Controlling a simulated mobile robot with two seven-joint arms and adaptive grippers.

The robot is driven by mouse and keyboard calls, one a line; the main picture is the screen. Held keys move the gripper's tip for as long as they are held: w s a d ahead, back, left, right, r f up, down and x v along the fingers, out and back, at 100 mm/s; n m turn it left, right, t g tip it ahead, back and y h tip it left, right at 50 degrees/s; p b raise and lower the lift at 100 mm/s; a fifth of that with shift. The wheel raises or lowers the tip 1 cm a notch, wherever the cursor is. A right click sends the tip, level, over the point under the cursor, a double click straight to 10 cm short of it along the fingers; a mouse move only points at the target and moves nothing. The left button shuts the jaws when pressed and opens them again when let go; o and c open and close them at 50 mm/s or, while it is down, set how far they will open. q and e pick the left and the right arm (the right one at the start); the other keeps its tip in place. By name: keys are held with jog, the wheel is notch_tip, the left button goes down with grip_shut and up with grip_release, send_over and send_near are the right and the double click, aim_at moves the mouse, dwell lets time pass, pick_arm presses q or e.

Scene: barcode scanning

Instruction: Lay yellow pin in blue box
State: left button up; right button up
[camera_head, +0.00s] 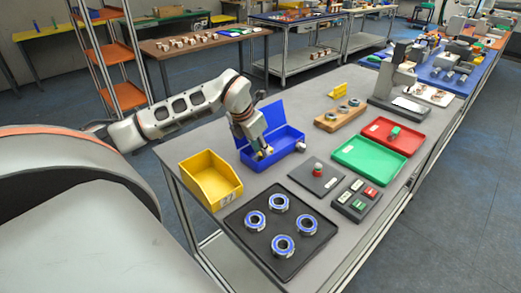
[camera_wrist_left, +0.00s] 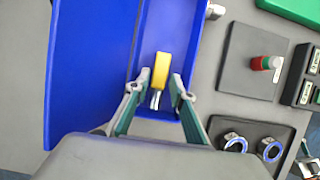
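The blue box (camera_head: 285,145) stands on the table with its lid raised. In the left wrist view its lid (camera_wrist_left: 90,70) is at the left and its tray (camera_wrist_left: 163,30) is in the middle. The yellow pin (camera_wrist_left: 160,72) has a yellow body and a metallic end, and appears over or inside the tray. My left gripper (camera_head: 263,154) points down at the box. In the wrist view its two fingers (camera_wrist_left: 155,88) stand apart on either side of the pin, with gaps visible. Whether the pin touches the box floor is unclear.
A yellow bin (camera_head: 211,180) stands left of the box. A black tray (camera_head: 262,240) with several blue-ringed bearings lies in front.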

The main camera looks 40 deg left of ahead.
pick_arm(q)
jog(key=v, duration=1.2)
